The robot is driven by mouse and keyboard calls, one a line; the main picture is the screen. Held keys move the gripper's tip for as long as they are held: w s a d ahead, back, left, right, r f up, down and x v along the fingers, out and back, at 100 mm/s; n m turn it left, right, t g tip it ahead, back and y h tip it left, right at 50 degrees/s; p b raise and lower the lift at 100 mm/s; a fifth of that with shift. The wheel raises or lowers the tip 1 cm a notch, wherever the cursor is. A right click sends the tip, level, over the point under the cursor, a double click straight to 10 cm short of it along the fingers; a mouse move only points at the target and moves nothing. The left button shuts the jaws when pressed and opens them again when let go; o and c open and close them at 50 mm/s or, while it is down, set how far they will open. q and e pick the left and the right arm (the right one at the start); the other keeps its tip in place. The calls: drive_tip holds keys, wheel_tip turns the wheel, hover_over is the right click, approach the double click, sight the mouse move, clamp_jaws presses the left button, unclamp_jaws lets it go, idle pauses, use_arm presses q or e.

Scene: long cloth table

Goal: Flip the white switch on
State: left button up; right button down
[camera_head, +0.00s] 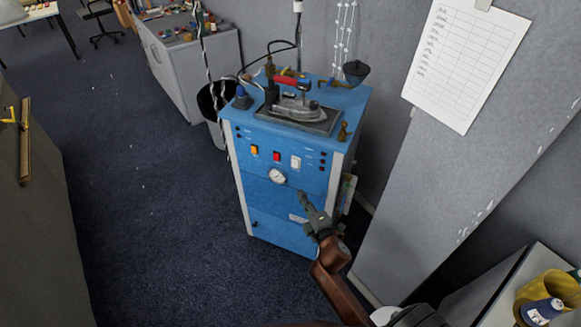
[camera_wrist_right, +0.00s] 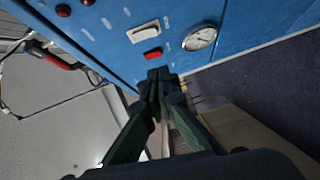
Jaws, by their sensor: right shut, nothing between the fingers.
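The white switch (camera_head: 295,162) is on the front of a blue cabinet (camera_head: 262,215), to the right of a red switch (camera_head: 276,156) and an orange one (camera_head: 254,150). In the right wrist view the white switch (camera_wrist_right: 144,32) lies above the red switch (camera_wrist_right: 153,54). My right gripper (camera_head: 302,194) is shut and empty, below the white switch in the head view. Its closed tips (camera_wrist_right: 158,75) show just below the red switch in the wrist view. I cannot tell whether they touch the panel. My left gripper is not in view.
A round gauge (camera_head: 278,176) sits below the switches. An iron (camera_head: 298,108) with a red handle stands on the cabinet top. A black bin (camera_head: 212,100) is at the cabinet's left. The wall with a paper sheet (camera_head: 466,60) is to the right. Carpet at left is clear.

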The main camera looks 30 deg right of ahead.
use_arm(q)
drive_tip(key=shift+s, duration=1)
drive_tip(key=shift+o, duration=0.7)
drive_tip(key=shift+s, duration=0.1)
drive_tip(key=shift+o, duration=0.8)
use_arm(e)
drive_tip(key=b, duration=0.1)
approach(292, 166)
drive_tip(key=w+a, duration=0.2)
drive_tip(key=w, duration=0.2)
drive_tip(key=shift+w+d+f+b, duration=0.15)
drive_tip(key=shift+w+d, duration=0.25)
drive_tip(key=shift+d, duration=0.35)
drive_tip(key=shift+w+d+f+b, duration=0.15)
drive_tip(key=shift+w+d, duration=0.2)
drive_tip(key=shift+d, duration=0.4)
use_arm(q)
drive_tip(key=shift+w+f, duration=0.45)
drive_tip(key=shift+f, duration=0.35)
